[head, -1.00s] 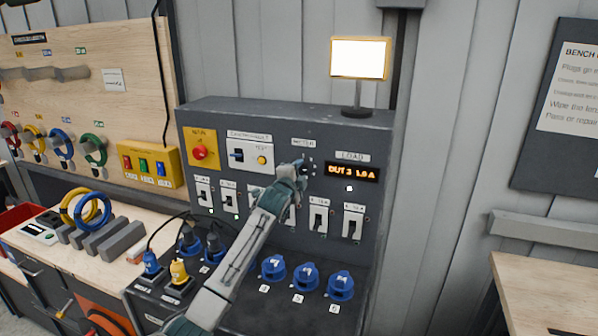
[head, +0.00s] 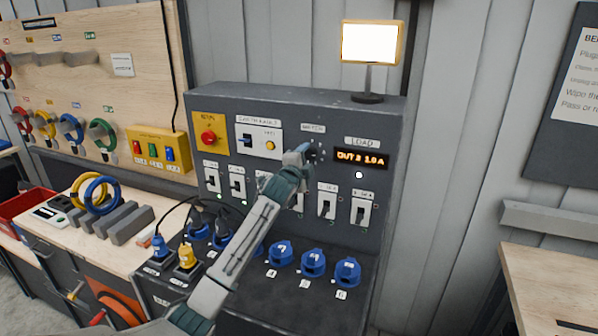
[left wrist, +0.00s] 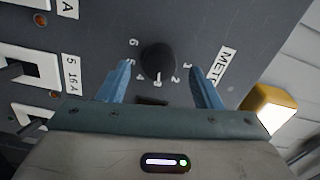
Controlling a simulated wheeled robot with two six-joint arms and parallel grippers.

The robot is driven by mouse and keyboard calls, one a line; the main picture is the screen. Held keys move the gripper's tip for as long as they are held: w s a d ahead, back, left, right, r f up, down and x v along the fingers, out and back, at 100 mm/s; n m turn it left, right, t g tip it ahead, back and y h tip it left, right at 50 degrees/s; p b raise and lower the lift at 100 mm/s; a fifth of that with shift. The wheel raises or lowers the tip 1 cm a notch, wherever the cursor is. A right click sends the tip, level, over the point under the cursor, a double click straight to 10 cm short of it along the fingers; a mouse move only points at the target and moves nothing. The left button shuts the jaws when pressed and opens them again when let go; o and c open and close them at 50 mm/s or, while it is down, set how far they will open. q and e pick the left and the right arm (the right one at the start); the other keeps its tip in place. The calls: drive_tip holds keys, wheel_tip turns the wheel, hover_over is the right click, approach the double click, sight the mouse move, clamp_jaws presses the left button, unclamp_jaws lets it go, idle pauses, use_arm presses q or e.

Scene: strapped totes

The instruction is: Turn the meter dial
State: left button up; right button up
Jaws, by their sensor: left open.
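The meter dial (left wrist: 158,60) is a round black knob on the grey panel, ringed by printed numbers. In the left wrist view a pale mark shows at its lower edge, near the 3. My left gripper (left wrist: 160,68) is open, with one blue finger on each side of the knob; whether the fingers touch it I cannot tell. In the head view my left gripper (head: 303,152) reaches the panel under the METER label and hides much of the dial. An orange load display (head: 361,159) reads OUT, a digit hard to read, and 1.0 A. My right gripper is out of view.
White breaker switches (head: 327,202) line the panel below the dial. A red knob on a yellow plate (head: 209,138) is at left. Blue sockets (head: 313,264) and plugged cables sit on the lower ledge. A lit screen (head: 370,43) stands on top.

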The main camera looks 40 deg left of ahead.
use_arm(q)
drive_tip(key=b+v, duration=0.3)
drive_tip(key=v, duration=0.6)
drive_tip(key=shift+b, duration=0.3)
